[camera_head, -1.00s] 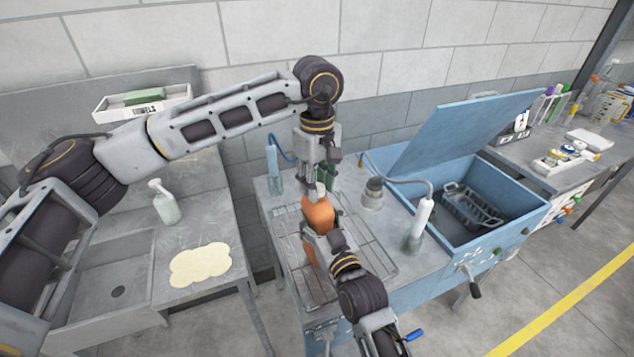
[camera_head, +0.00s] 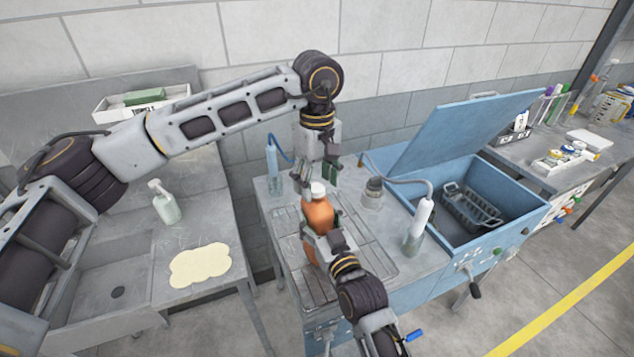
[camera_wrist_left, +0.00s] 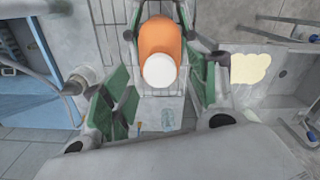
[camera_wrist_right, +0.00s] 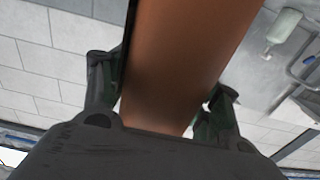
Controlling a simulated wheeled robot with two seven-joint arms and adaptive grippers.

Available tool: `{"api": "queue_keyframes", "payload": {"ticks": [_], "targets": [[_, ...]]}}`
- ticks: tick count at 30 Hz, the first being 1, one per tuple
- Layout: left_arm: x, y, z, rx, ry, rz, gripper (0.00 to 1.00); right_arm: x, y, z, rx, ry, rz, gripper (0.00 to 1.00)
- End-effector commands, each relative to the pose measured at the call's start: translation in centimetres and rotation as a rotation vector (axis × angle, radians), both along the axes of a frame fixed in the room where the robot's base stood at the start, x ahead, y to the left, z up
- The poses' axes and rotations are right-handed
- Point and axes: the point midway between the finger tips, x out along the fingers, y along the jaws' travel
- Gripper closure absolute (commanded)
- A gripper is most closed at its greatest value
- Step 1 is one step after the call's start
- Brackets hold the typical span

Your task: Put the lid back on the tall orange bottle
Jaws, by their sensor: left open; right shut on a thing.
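The tall orange bottle (camera_head: 319,215) stands over the wire rack, and its white lid (camera_head: 317,190) sits on its top. Whether the lid is fully seated cannot be told. My right gripper (camera_head: 322,238) is shut on the bottle's body from the front; in the right wrist view the bottle (camera_wrist_right: 185,65) fills the space between the fingers. My left gripper (camera_head: 316,174) is open just above the lid, pointing down. In the left wrist view the lid (camera_wrist_left: 159,71) and the bottle (camera_wrist_left: 160,35) show beyond the spread green-padded fingers, apart from them.
The wire rack (camera_head: 375,262) lies on the blue washer's top. A grey nozzle (camera_head: 374,193) and a white-handled brush (camera_head: 420,222) stand to the right, beside the open blue basin (camera_head: 520,208). A spray bottle (camera_head: 164,203) and a cream cloth (camera_head: 200,265) are on the left bench.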

Motion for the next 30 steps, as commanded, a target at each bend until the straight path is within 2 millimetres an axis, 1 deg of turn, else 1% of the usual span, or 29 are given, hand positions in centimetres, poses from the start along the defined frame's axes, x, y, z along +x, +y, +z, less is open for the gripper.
{"api": "queue_keyframes", "payload": {"ticks": [8, 15, 21, 25, 30], "targets": [[0.1, -0.1, 3.4, -0.002, -0.003, 0.0, 0.4, 0.0, 0.0, 0.0, 0.0, 0.0, 0.0, 1.0], [0.0, -0.1, 7.0, -0.002, -0.003, 0.0, 0.4, 0.0, 0.0, 0.0, 0.0, 0.0, 0.0, 1.0], [0.0, -0.1, 9.6, -0.001, -0.002, -0.002, 0.4, 0.0, 0.0, 0.0, 0.0, 0.0, 0.0, 1.0], [0.0, -0.1, 10.6, -0.002, -0.001, -0.001, 0.4, 0.0, 0.0, 0.0, 0.0, 0.0, 0.0, 1.0], [0.0, -0.1, 11.1, -0.001, 0.0, -0.001, 0.4, 0.0, 0.0, 0.0, 0.0, 0.0, 0.0, 1.0]]}}
